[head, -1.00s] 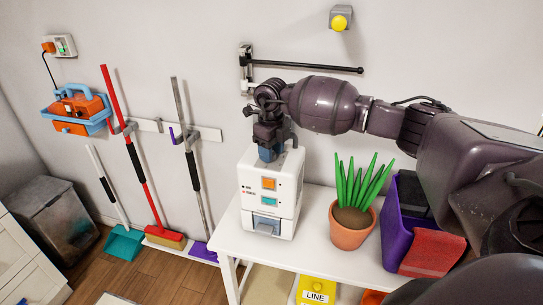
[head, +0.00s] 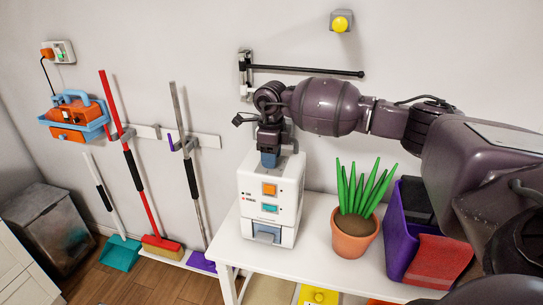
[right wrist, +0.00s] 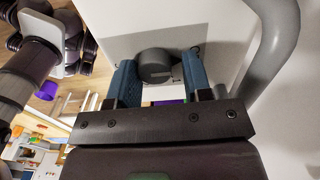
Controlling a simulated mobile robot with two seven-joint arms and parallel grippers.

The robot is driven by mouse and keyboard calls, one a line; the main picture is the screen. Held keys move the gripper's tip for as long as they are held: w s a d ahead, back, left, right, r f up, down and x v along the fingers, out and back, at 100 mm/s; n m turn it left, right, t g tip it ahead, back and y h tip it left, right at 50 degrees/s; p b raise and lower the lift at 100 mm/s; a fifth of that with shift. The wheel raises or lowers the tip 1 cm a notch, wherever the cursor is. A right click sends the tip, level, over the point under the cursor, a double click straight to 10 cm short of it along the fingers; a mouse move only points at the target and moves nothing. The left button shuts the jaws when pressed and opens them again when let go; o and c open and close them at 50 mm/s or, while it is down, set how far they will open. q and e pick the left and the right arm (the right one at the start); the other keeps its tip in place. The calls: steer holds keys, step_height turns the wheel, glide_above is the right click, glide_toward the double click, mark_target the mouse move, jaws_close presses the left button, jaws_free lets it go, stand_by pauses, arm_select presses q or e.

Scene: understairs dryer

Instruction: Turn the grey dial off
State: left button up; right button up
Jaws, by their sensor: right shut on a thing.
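The white box-shaped machine (head: 253,214) stands on the white table, with an orange button (head: 269,189) and a teal button (head: 269,208) on its front. The grey dial (right wrist: 155,65) shows in the right wrist view, on the machine's white top face. My right gripper (right wrist: 160,72) has its two blue fingers on either side of the dial and is shut on it. In the head view my right gripper (head: 269,158) points down at the top of the machine and hides the dial. My left gripper is not in view.
A potted plant (head: 354,240) and a purple bin (head: 400,225) stand right of the machine on the white table (head: 320,262). A black wall rail (head: 305,71) runs above.

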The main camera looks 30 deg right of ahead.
steer(key=shift+f, duration=0.1)
steer(key=o, duration=0.7)
steer(key=shift+a, duration=0.1)
steer(key=shift+r, duration=0.2)
step_height(320, 180, up, 10)
steer(key=shift+r, duration=0.25)
